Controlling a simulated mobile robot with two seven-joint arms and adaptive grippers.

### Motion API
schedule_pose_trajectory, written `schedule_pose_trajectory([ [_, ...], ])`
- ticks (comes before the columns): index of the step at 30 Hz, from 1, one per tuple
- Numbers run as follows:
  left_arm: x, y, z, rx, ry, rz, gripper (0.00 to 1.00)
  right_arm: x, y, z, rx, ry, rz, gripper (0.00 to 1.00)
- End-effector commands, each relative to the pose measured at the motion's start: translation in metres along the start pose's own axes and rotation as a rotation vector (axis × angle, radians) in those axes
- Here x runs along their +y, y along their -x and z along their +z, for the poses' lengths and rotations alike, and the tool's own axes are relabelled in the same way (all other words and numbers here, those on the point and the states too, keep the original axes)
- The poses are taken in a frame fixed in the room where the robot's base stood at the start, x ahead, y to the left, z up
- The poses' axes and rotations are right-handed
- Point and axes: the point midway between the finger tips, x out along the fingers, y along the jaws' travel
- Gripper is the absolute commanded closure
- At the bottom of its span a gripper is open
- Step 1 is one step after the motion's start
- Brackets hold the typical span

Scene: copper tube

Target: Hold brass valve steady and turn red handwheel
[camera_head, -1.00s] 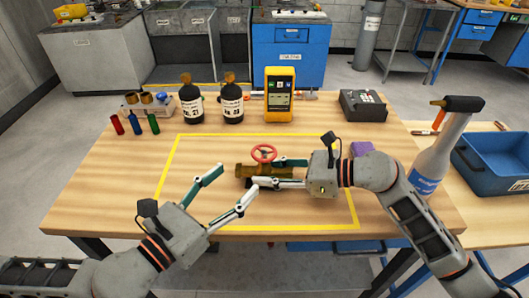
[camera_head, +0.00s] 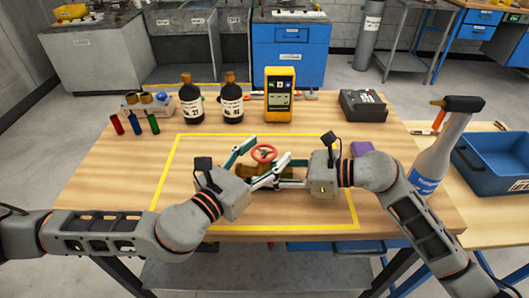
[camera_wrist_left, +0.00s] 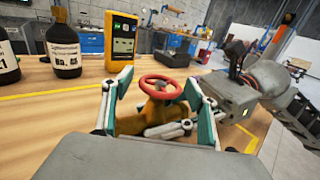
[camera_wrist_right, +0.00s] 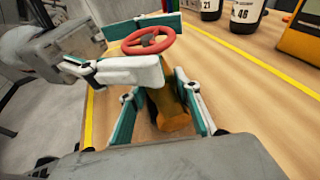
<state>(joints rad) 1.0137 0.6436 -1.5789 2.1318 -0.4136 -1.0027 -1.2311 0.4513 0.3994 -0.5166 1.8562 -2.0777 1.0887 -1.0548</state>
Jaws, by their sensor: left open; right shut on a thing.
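The brass valve (camera_head: 245,171) lies in the yellow-marked area of the table. Its red handwheel (camera_head: 263,153) sits on top, also clear in the left wrist view (camera_wrist_left: 161,87). My right gripper (camera_wrist_right: 160,100) is shut on the brass valve body from the right side. My left gripper (camera_wrist_left: 150,92) is open, with one finger on either side of the handwheel and upper valve. I cannot tell whether its fingers touch the wheel. In the head view the fingers of both grippers overlap and hide much of the valve body.
Two dark bottles (camera_head: 232,105), a yellow meter (camera_head: 279,95) and a rack of coloured tubes (camera_head: 147,110) stand along the back. A black box (camera_head: 363,105) and a purple block (camera_head: 361,149) are to the right. A spray bottle (camera_head: 432,160) stands near the right edge.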

Motion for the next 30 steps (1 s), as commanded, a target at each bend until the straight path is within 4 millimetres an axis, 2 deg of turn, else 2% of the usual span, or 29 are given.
schedule_pose_trajectory([
  [3, 0.0000, 0.0002, 0.0001, 0.000, 0.000, 0.000, 0.42, -0.0003, 0.0003, 0.0012, -0.002, 0.002, -0.001, 0.80],
  [6, 0.0001, 0.0003, 0.0001, 0.000, 0.000, 0.000, 0.68, -0.0003, 0.0003, 0.0013, -0.002, 0.002, -0.001, 0.80],
  [8, 0.0001, 0.0003, 0.0001, 0.000, 0.000, 0.000, 0.81, -0.0003, 0.0003, 0.0012, -0.002, 0.002, -0.001, 0.80],
  [20, -0.0021, -0.0001, -0.0004, -0.002, 0.005, 0.047, 0.81, -0.0002, 0.0003, 0.0012, -0.002, 0.001, -0.001, 0.80],
  [30, -0.0037, -0.0003, -0.0013, 0.001, 0.010, 0.281, 0.81, 0.0002, 0.0000, 0.0012, -0.002, 0.001, 0.000, 0.80],
])
